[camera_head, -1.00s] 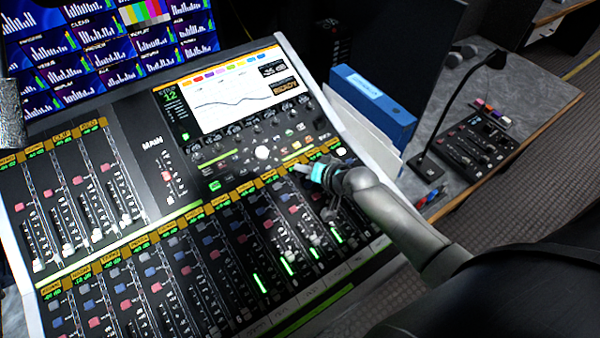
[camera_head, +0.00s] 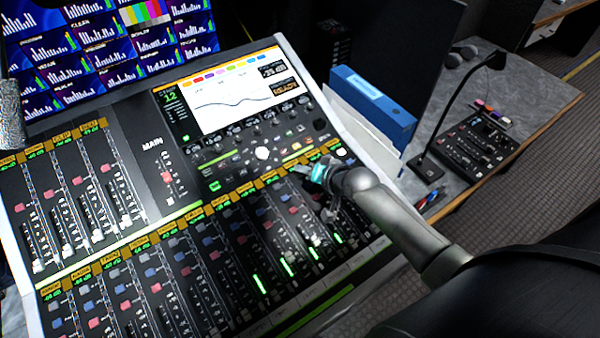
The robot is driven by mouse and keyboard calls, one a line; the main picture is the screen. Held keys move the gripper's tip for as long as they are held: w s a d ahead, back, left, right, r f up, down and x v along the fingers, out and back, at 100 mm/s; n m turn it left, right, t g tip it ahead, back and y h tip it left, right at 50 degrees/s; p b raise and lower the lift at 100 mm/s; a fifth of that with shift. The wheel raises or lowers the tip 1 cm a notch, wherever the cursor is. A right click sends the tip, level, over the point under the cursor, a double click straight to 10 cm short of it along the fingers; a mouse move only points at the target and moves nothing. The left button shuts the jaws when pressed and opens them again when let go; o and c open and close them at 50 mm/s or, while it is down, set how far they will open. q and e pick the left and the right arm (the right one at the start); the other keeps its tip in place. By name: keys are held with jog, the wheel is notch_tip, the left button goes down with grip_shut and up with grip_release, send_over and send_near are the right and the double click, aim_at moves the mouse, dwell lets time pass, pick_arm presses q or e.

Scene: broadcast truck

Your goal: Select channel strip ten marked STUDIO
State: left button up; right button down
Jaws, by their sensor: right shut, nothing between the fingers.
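The mixing console (camera_head: 150,205) fills the middle and left of the view, tilted, with rows of channel strips. Each strip has an orange label, coloured buttons and a fader. The small labels are too blurred for me to pick out STUDIO. The console's screen (camera_head: 235,98) shows a curve, a green 12 and an orange READY. My right gripper (camera_head: 316,172) is shut and empty. It is over the upper right end of the lower strip row, by the orange labels. I cannot tell whether it touches the panel. It hides part of the strips there. My left gripper is not in view.
A blue binder (camera_head: 372,100) and papers stand just right of the console. Beyond them a gooseneck microphone (camera_head: 460,110) and a small control box (camera_head: 473,145) sit on a grey desk. A monitor wall (camera_head: 95,45) rises behind the console.

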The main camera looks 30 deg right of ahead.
jog(key=shift+f, duration=0.1)
dwell(0.6)
jog(key=shift+f, duration=0.35)
jog(key=shift+w+f+b, duration=0.1)
jog(key=shift+f+b, duration=0.3)
jog(key=shift+b, duration=0.1)
dwell(0.4)
jog(key=shift+r, duration=0.15)
jog(key=shift+r+p, duration=0.65)
jog(key=shift+p, duration=0.35)
jog(key=r+p, duration=0.2)
jog(key=s+r+p, duration=0.1)
jog(key=r+p, duration=0.2)
dwell(0.4)
